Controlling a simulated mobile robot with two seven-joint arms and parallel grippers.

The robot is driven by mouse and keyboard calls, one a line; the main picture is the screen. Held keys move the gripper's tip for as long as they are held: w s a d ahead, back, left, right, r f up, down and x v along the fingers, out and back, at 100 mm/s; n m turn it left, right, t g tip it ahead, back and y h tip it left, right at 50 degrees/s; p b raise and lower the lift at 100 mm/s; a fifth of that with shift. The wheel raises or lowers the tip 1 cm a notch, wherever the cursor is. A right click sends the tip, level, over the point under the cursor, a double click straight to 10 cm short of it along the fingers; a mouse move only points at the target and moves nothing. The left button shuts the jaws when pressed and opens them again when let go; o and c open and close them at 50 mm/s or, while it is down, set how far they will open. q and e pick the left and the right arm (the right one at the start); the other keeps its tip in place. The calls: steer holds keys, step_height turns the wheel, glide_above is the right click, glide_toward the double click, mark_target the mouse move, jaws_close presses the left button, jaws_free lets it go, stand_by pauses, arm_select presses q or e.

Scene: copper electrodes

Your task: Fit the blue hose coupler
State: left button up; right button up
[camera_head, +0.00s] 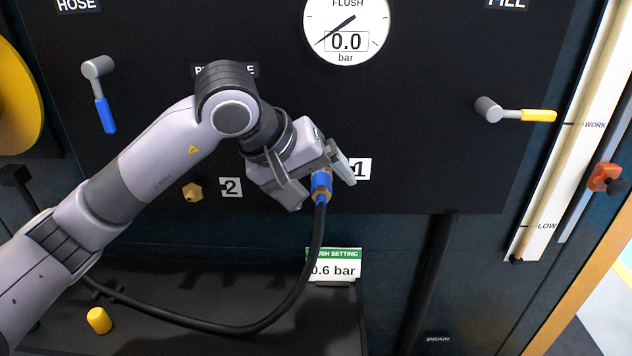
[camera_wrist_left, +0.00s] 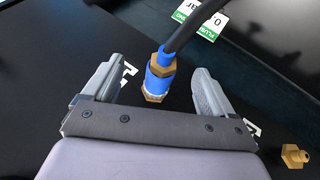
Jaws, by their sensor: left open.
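The blue hose coupler (camera_head: 321,185) is at the end of a black hose (camera_head: 305,265), beside the label "1" (camera_head: 361,169) on the black panel. My left gripper (camera_head: 318,180) is at the panel with its jaws open, one finger on each side of the coupler. In the left wrist view the coupler (camera_wrist_left: 160,72) stands between the spread fingers (camera_wrist_left: 158,80), with visible gaps to both. A brass hex part (camera_wrist_left: 154,97) shows at its panel end, so it appears to sit on the port there. My right gripper is not in view.
A bare brass fitting (camera_head: 193,192) is by label "2" (camera_head: 230,187). A blue-handled valve (camera_head: 104,105) and a yellow-handled valve (camera_head: 515,114) stick out of the panel. The gauge (camera_head: 346,25) reads 0.0 bar. A yellow cap (camera_head: 99,320) stands on the dark shelf (camera_head: 200,345) below.

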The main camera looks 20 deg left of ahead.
arm_select(q)
steer(key=shift+r, duration=0.1)
stand_by(0.3)
steer(key=shift+p+v, duration=1.1)
steer(key=shift+v, duration=1.8)
steer(key=v, duration=0.7)
steer(key=shift+s+a, duration=0.1)
